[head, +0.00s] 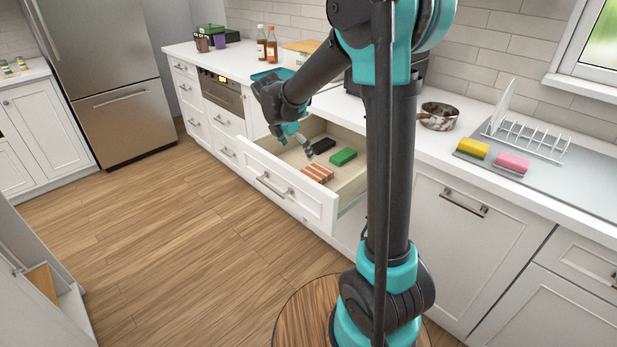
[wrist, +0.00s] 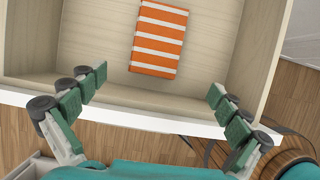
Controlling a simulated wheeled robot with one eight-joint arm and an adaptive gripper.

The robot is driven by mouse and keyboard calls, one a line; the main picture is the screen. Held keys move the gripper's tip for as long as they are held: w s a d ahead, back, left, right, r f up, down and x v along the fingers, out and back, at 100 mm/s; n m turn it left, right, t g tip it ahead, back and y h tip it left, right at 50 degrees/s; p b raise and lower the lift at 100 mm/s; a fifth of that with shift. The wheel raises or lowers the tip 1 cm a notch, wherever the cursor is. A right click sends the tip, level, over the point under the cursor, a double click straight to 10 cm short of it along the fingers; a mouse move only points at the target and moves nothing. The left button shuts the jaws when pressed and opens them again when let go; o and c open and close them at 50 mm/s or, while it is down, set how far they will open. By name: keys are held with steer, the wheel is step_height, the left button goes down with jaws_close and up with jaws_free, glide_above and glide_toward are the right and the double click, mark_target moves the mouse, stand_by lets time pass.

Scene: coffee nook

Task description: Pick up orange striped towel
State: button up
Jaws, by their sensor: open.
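The orange striped towel (head: 317,173) is a folded orange and white block lying flat on the floor of the open drawer (head: 289,204), near its front. In the wrist view the towel (wrist: 158,40) lies above and between my fingertips, apart from them. My gripper (wrist: 158,84) is open and empty, its two green-padded fingers spread wide near the drawer's front wall. In the head view my gripper (head: 302,143) is over the drawer, to the upper left of the towel.
A dark item (head: 320,146) and a green item (head: 343,157) lie deeper in the drawer. The counter edge runs above it. A pan (head: 438,116), sponges (head: 511,161) and a dish rack (head: 524,138) stand at the right. Wood floor is clear at the left.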

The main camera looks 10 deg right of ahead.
mark_target(309, 176)
steer(key=x, duration=1.5)
steer(key=shift+a+f, duration=0.15)
steer(key=shift+a, duration=0.05)
steer(key=shift+c, duration=0.5)
steer(key=c, duration=0.9)
